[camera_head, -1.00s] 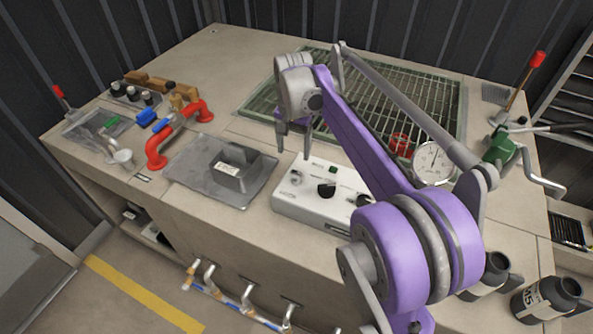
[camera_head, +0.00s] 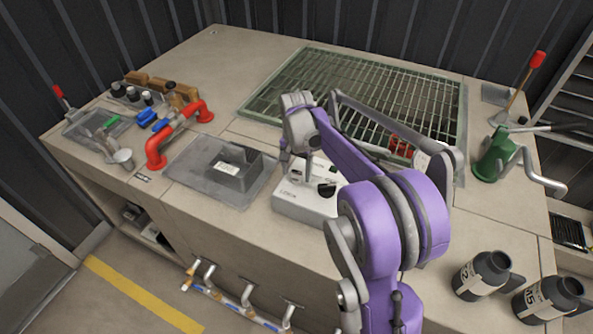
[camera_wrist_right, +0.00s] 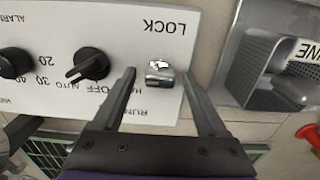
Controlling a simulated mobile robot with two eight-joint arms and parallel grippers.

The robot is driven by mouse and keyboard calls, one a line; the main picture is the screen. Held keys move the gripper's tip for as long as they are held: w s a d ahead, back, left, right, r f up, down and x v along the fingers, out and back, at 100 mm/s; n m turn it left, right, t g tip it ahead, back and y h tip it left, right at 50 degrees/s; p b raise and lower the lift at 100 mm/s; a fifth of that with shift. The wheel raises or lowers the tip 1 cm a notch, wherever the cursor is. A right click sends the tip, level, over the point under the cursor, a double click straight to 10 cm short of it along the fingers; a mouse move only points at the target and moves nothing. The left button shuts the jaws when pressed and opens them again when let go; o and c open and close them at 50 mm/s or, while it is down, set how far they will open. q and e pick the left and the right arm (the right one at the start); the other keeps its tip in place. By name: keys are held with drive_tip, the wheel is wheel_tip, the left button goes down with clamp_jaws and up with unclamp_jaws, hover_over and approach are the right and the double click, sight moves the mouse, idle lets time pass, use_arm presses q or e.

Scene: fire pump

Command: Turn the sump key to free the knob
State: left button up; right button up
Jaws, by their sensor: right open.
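The white control box (camera_head: 298,205) sits on the bench in the head view, partly behind my right arm. In the right wrist view its panel (camera_wrist_right: 120,25) appears upside down. A small silver key (camera_wrist_right: 158,76) stands in its lock beside the LOCK lettering. A black pointer knob (camera_wrist_right: 88,66) is left of the key; a second black knob (camera_wrist_right: 14,62) is at the left edge. My right gripper (camera_wrist_right: 159,74) is open, its fingertips on either side of the key with gaps visible. In the head view the right gripper (camera_head: 295,165) is low over the box. My left gripper is out of view.
A grey metal tray with a raised block (camera_head: 238,170) lies just left of the box. A green floor grating (camera_head: 340,85) is behind it. A red pipe (camera_head: 178,133) stands further left. Two dark bottles (camera_head: 482,275) (camera_head: 548,298) stand at the right front.

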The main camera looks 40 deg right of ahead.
clamp_jaws()
idle(0.4)
drive_tip(key=shift+n, duration=0.3)
drive_tip(key=n, duration=0.8)
drive_tip(key=shift+n+b, duration=0.3)
drive_tip(key=shift+n, duration=0.1)
drive_tip(key=n, duration=0.4)
drive_tip(key=shift+n, duration=2.2)
